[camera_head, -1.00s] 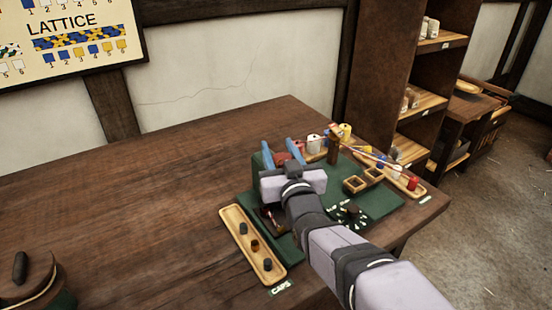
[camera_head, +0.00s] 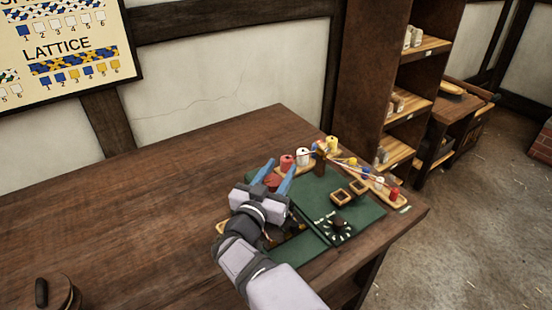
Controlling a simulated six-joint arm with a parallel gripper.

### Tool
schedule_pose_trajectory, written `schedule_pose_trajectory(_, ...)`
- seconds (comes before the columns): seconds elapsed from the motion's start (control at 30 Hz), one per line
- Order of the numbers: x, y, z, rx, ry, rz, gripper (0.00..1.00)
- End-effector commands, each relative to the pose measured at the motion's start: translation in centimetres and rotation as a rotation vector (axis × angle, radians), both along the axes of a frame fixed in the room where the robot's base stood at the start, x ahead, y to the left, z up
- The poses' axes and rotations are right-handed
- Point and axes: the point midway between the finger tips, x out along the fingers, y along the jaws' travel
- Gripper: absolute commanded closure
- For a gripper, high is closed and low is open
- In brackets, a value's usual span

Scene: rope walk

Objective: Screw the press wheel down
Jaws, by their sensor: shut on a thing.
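My gripper (camera_head: 275,176) is at the green work board (camera_head: 310,197), with its two blue fingers pointing away from the camera. A red, rounded thing (camera_head: 271,181) shows between the fingers, which are shut on it; it appears to be the press wheel. Only its upper part is visible. My gripper body and wrist cover most of the press below it, so I cannot tell how far down the wheel sits.
Several spools, such as the white spool (camera_head: 302,156), stand behind the board. A post (camera_head: 320,161) with strands stands right of my gripper. The table's left side is mostly clear.

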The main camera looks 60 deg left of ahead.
Motion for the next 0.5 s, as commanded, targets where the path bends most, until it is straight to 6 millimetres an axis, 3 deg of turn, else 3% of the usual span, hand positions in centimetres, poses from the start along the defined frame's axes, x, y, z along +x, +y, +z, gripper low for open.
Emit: schedule_pose_trajectory(0.5, 0.38, -0.72, 0.07, 0.006, -0.001, -0.229, 0.84)
